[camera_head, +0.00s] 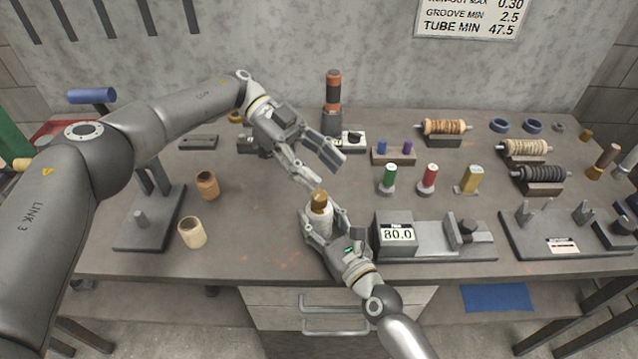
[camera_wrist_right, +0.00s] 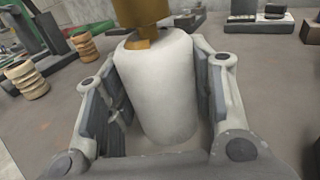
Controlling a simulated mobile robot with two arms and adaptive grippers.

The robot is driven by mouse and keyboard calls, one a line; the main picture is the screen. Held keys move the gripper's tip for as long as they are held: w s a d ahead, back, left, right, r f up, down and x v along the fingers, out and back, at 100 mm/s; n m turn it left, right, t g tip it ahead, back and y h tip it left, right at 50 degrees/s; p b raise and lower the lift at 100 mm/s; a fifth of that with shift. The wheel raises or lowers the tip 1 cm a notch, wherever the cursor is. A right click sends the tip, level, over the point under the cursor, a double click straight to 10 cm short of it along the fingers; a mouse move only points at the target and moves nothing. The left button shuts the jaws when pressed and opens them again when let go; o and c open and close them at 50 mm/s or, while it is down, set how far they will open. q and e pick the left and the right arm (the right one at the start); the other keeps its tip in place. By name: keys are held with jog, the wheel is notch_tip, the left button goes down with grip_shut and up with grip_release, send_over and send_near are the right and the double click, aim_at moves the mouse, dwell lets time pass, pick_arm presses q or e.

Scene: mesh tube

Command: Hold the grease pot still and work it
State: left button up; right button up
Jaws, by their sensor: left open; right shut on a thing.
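The grease pot (camera_head: 321,219) is a white cylinder with a brass-coloured cap (camera_head: 320,201), upright near the front of the bench. My right gripper (camera_head: 322,232) is shut on the pot's body, one finger on each side. In the right wrist view the white pot (camera_wrist_right: 160,90) fills the space between the fingers, with the brass cap (camera_wrist_right: 142,14) cut off at the top edge. My left gripper (camera_head: 326,168) is open and empty, just above and behind the cap. Its fingertips are close to the cap; whether they touch cannot be told.
Two wooden rollers (camera_head: 192,232) (camera_head: 208,184) stand to the left. The bench (camera_head: 262,225) left of the pot is clear.

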aim_at(320, 194)
pick_arm(q)
jog(key=shift+r, duration=1.25)
jog(key=s+a+f+n+t+h, duration=0.3)
jog(key=a+f+n+t+h, duration=0.4)
jog(key=a+f+n+t, duration=0.45)
jog(key=shift+m+t, duration=0.55)
jog(key=x, duration=0.8)
jog(key=r+x, duration=0.1)
jog(key=x, duration=0.3)
jog(key=shift+w, duration=0.15)
jog(key=shift+c, duration=0.4)
jog(key=c, duration=1)
